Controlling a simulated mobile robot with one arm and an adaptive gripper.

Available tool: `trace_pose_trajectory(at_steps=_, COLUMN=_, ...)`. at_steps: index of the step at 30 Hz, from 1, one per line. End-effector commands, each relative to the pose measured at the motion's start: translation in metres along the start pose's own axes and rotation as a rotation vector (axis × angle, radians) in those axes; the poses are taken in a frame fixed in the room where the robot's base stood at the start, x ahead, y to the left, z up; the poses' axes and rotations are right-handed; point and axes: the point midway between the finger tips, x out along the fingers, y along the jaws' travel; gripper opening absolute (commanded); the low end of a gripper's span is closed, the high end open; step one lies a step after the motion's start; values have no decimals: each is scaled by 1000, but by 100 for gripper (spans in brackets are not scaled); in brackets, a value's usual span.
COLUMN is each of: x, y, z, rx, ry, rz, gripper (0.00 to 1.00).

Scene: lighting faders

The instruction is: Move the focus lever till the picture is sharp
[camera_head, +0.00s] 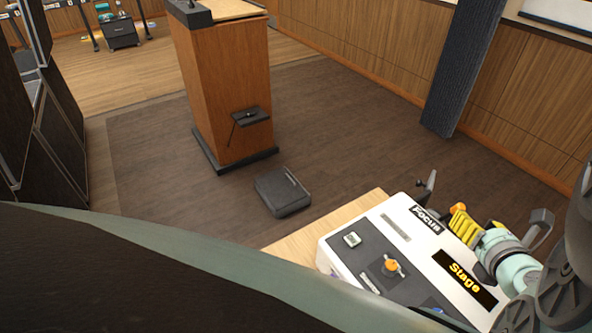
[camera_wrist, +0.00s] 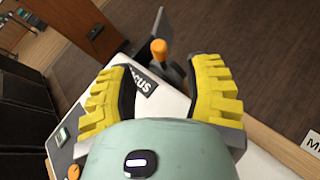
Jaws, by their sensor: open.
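A white console (camera_head: 345,246) with a black "Focus" label (camera_head: 426,219) and a "Stage" sign (camera_head: 464,278) stands at the lower right of the head view. In the wrist view the focus lever is a grey stem with an orange knob (camera_wrist: 160,48), just beyond the label (camera_wrist: 143,82). The orange knob (camera_head: 457,208) also shows in the head view beside the yellow fingers. My gripper (camera_wrist: 160,70) is open, its yellow fingers to either side of the lever's line, with the knob slightly ahead of the tips. I see no grip on it. The picture being focused is not identifiable.
A dark upright panel (camera_wrist: 176,28) stands behind the lever. A wooden lectern (camera_head: 222,95) and a dark box (camera_head: 282,191) stand on the floor beyond.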

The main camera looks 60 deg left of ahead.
Motion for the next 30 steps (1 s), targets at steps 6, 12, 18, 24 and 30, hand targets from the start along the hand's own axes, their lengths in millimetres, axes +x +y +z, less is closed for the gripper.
trace_pose_trajectory(at_steps=6, x=23, y=2, z=2, rx=-1, ry=0, rz=5, gripper=51)
trace_pose_trajectory(at_steps=12, x=50, y=2, z=2, rx=1, ry=-2, rz=4, gripper=51)
trace_pose_trajectory(at_steps=18, x=74, y=2, z=1, rx=1, ry=-2, rz=3, gripper=51)
trace_pose_trajectory(at_steps=24, x=88, y=2, z=0, rx=-1, ry=0, rz=4, gripper=51)
trace_pose_trajectory(at_steps=30, x=91, y=4, z=-1, rx=-1, ry=2, rz=6, gripper=51)
